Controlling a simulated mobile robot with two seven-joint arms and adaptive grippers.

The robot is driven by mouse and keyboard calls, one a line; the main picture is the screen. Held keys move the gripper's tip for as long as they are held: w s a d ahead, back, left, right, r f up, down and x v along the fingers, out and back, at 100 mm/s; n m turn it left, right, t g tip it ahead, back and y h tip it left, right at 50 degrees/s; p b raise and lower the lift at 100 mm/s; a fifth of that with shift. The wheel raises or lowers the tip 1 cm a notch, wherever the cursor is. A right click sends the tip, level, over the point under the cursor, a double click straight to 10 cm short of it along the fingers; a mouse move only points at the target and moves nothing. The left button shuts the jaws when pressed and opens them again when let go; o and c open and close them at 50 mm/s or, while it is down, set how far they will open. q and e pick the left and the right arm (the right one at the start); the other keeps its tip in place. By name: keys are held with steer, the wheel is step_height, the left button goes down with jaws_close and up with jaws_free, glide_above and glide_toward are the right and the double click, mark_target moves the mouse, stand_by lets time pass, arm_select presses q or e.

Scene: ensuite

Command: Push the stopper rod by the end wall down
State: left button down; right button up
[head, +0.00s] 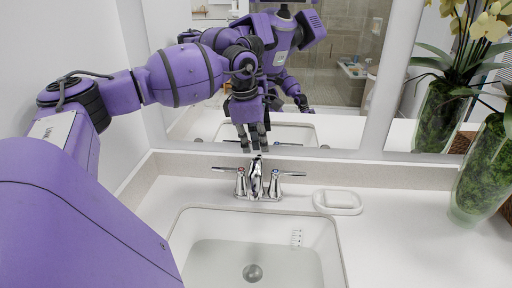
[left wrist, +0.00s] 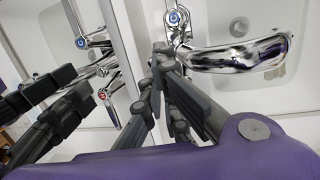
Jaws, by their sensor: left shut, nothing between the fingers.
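The chrome faucet (head: 256,180) stands behind the sink, with a lever on each side. Its spout also shows large in the left wrist view (left wrist: 240,55). I cannot clearly pick out the stopper rod behind the spout; my left fingers and the faucet crowd that spot. My left gripper (head: 254,147) is shut and empty, pointing down just above and behind the faucet, close to the mirror. Its dark fingers also show in the left wrist view (left wrist: 172,100) beside the spout base; I cannot tell whether they touch anything. My right gripper is out of view.
The sink (head: 325,235) holds water, with a round drain stopper (head: 253,273) at the bottom. A white soap dish (head: 338,203) lies right of the faucet, and a glass vase (head: 481,175) stands farther right. The mirror (head: 335,90) behind reflects me and the faucet.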

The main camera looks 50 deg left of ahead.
arm_select(q)
step_height(320, 180, up, 11)
steer(key=s+b, duration=0.1)
steer(key=s, duration=0.1)
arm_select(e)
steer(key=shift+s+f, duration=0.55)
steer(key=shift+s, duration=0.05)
arm_select(q)
steer(key=shift+s, duration=0.1)
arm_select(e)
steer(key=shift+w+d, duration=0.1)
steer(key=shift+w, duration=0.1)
